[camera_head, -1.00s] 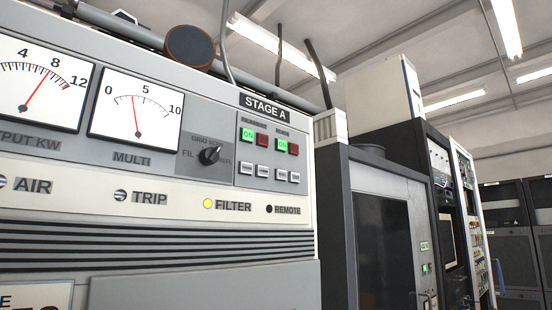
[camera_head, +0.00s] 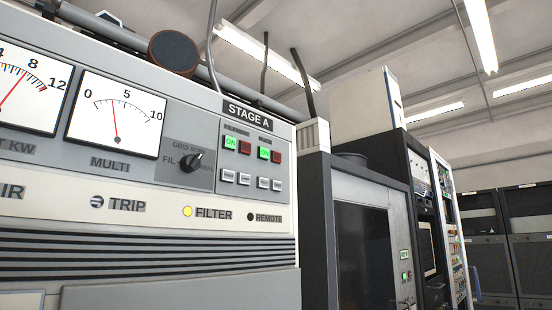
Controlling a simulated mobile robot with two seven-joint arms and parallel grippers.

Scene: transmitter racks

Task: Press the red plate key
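The STAGE A panel (camera_head: 247,115) is on the upper right of the grey transmitter cabinet at the left. It holds two pairs of keys, each a lit green ON key beside a dark red key. The left red key (camera_head: 245,147) and the right red key (camera_head: 276,156) look alike. The small labels above the pairs are too small to read, so I cannot tell by label which is the plate key. Both green keys, left (camera_head: 230,142) and right (camera_head: 264,152), are lit. Neither of my grippers is in view.
Below the keys are several small pale switches (camera_head: 244,179). A rotary knob (camera_head: 191,161) and the MULTI meter (camera_head: 116,115) are to their left. A dark cabinet with a glass door (camera_head: 362,255) and further racks (camera_head: 510,240) stand to the right.

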